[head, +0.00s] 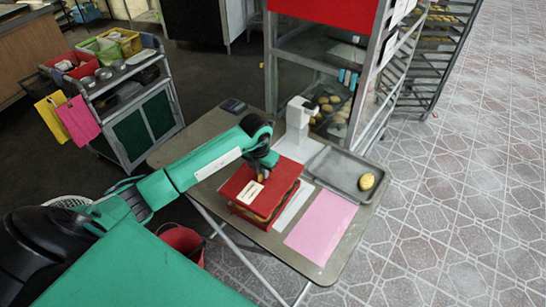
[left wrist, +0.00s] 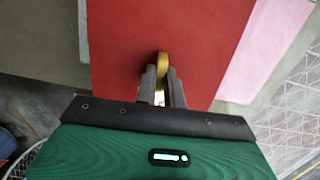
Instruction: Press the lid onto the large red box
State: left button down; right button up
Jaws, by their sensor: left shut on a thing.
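The large red box (head: 247,214) stands on the folding table with gold-brown trim showing along its sides. Its red lid (head: 238,185) lies over the top, with a cream label (head: 266,202) near the front edge. I cannot tell whether the lid sits fully down. My left gripper (head: 261,177) points down at the middle of the lid. In the left wrist view the gripper (left wrist: 162,88) is shut on a gold knob (left wrist: 163,62) that stands up from the lid (left wrist: 205,45). My right gripper is not in view.
The table (head: 222,118) also holds a pink sheet (head: 320,227), a white device (head: 298,125) and a grey tray (head: 340,171) with a round bread roll (head: 367,181). A rack (head: 372,85) stands behind, and a cart (head: 135,110) stands at the left.

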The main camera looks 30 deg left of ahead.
aim_at(264, 180)
pick_arm(q)
jog(key=shift+w+f, duration=0.15)
jog(key=shift+w, duration=0.35)
jog(key=shift+f, duration=0.1)
jog(key=shift+s+f+b, duration=0.25)
jog(key=shift+f+b, duration=0.5)
jog(key=shift+f, duration=0.1)
notch_tip(264, 180, down, 3)
jog(key=shift+f+b, duration=0.15)
jog(key=shift+b, duration=1)
jog(key=shift+w+f+b, duration=0.1)
jog(key=shift+f+b, duration=0.25)
jog(key=shift+f, duration=0.15)
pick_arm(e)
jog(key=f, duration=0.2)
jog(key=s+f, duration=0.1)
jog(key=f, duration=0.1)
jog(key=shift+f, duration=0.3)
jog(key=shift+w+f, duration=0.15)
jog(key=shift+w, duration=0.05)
